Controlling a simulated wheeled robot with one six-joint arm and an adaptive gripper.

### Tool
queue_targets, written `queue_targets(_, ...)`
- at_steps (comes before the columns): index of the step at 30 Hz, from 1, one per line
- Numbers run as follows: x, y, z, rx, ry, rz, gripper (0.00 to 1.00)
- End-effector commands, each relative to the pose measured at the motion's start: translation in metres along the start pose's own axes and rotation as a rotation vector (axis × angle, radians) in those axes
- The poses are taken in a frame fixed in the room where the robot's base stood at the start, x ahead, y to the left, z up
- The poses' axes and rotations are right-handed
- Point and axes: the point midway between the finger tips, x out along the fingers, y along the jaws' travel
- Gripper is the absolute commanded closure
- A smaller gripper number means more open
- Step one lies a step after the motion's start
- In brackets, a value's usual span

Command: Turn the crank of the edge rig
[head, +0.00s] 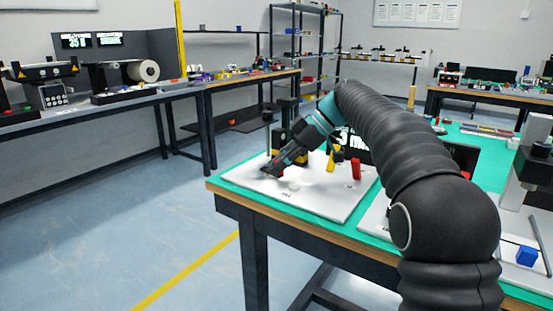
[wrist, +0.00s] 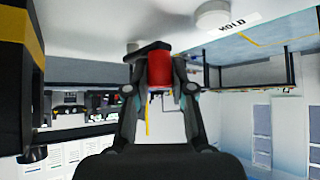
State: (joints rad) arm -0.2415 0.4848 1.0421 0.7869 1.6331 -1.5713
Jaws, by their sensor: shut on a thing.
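The edge rig's white base plate (head: 320,205) lies on the near left corner of the green-topped table. My gripper (head: 274,168) reaches down over its left part. In the wrist view my gripper (wrist: 160,75) is shut on a red cylindrical handle (wrist: 159,70), with a finger on each side of it. A dark crank arm (wrist: 148,50) runs beside the end of the handle, and a pale post (wrist: 132,47) shows by it. In the head view my fingers mostly hide the crank.
A red upright piece (head: 356,169) and a yellow piece (head: 331,160) stand on the plate. A white round pad (wrist: 212,14) beside a printed label shows in the wrist view. A dark block with yellow (wrist: 20,60) stands close at its left. A blue cube (head: 527,256) lies far right.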

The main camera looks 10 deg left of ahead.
Motion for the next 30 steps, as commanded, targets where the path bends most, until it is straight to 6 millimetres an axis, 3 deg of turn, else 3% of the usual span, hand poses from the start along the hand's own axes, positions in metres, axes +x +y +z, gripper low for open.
queue_targets(23, -0.0016, 0.0036, 0.0026, -0.075, -0.001, -0.076, 1.00)
queue_targets(24, -0.0016, 0.0036, 0.0026, -0.075, -0.001, -0.076, 0.72)
queue_targets(26, -0.0016, 0.0036, 0.0026, -0.075, -0.001, -0.076, 0.57)
queue_targets(27, -0.0016, 0.0036, 0.0026, -0.075, -0.001, -0.076, 0.50)
queue_targets(30, -0.0017, 0.0036, 0.0025, -0.075, -0.001, -0.076, 0.50)
